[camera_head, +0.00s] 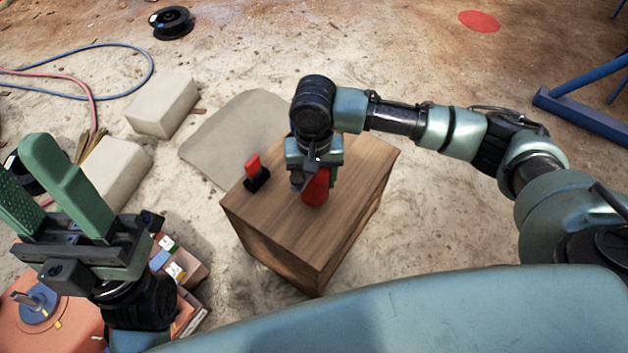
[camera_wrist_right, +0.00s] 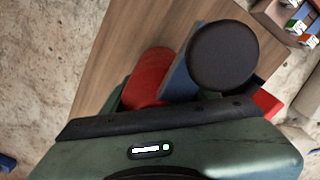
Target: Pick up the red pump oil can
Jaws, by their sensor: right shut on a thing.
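The red pump oil can (camera_head: 316,190) stands on a wooden box (camera_head: 290,235) in the head view, partly hidden by my right gripper (camera_head: 312,172). My right gripper points down from above and is shut on the can. In the right wrist view the can's red side (camera_wrist_right: 150,76) shows close against the gripper, beside a blue-grey part and a dark round disc (camera_wrist_right: 222,55) that hides some of it. I cannot tell whether the can is clear of the box top. My left gripper (camera_head: 60,180) is open and empty at the left, its green fingers apart.
A small red-and-black object (camera_head: 254,172) stands on the box left of the can. Pale blocks (camera_head: 163,107), hoses (camera_head: 140,52) and a black spool (camera_head: 171,22) lie on the dirt floor. A blue metal frame (camera_head: 585,110) stands at the right.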

